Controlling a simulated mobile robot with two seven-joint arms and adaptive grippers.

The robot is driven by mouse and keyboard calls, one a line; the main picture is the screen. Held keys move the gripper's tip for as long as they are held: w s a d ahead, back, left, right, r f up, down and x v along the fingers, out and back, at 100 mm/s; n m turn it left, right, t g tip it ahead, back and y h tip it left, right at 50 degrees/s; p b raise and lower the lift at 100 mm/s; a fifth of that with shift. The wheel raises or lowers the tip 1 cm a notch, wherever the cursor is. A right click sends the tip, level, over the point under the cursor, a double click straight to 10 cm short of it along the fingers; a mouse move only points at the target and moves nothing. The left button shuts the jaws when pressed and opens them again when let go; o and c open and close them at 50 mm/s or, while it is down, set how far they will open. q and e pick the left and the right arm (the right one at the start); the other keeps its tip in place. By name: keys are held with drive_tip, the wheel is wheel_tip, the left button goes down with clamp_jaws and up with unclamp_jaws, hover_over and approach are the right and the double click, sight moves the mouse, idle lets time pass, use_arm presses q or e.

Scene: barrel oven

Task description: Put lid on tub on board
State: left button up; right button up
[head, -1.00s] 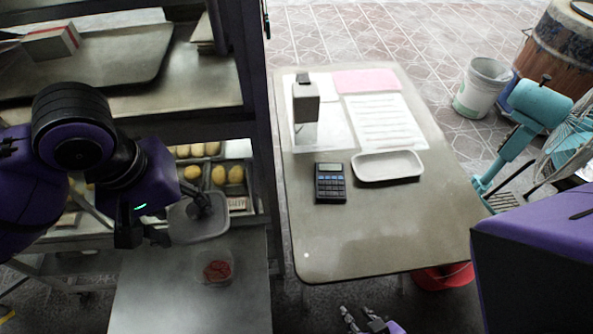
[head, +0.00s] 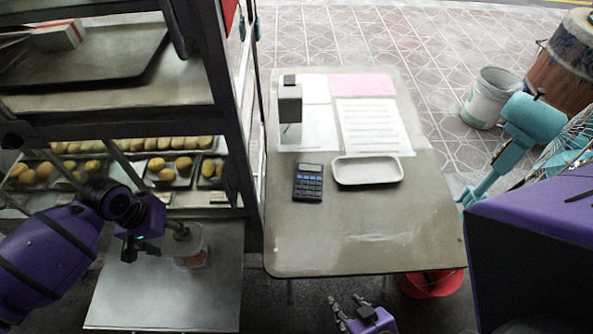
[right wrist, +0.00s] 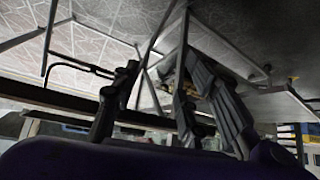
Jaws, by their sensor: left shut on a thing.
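My left gripper (head: 155,240) is shut on the grey lid (head: 193,238), gripping it near its dark knob at the lid's left side in the head view. The lid is over the clear tub (head: 197,262), which has red contents and is partly hidden by it. Whether lid and tub rim touch, I cannot tell. The tub stands on the grey metal board (head: 175,300) at the lower left. My right gripper (head: 352,309) is low in front of the table, empty; its fingers are apart in the right wrist view (right wrist: 155,95).
A table (head: 350,235) at the right holds a calculator (head: 308,182), a white tray (head: 367,171), papers and a small stand. A rack with trays of yellow buns (head: 170,167) rises behind my left arm. A red basin (head: 432,283) sits under the table.

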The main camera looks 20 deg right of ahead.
sight(169, 243)
use_arm(q)
drive_tip(key=shift+a+f, duration=0.35)
drive_tip(key=shift+f, duration=0.25)
drive_tip(key=shift+d+f+b, duration=0.1)
drive_tip(key=shift+f+b, duration=0.35)
drive_tip(key=shift+f, duration=0.05)
wheel_tip(169, 243, down, 2)
drive_tip(key=shift+s+f+b, duration=0.1)
drive_tip(key=shift+f+b, duration=0.15)
drive_tip(key=shift+b, duration=0.65)
drive_tip(key=shift+f+b, duration=0.3)
drive_tip(key=shift+f, duration=1)
use_arm(e)
drive_tip(key=f, duration=0.1)
drive_tip(key=s+f, duration=0.1)
drive_tip(key=d+f, duration=0.1)
drive_tip(key=shift+s+f, duration=0.25)
drive_tip(key=shift+s+f, duration=0.1)
use_arm(q)
drive_tip(key=shift+r+p, duration=0.1)
drive_tip(key=shift+p, duration=0.3)
use_arm(e)
drive_tip(key=shift+w+r, duration=0.65)
drive_tip(key=shift+r, duration=0.25)
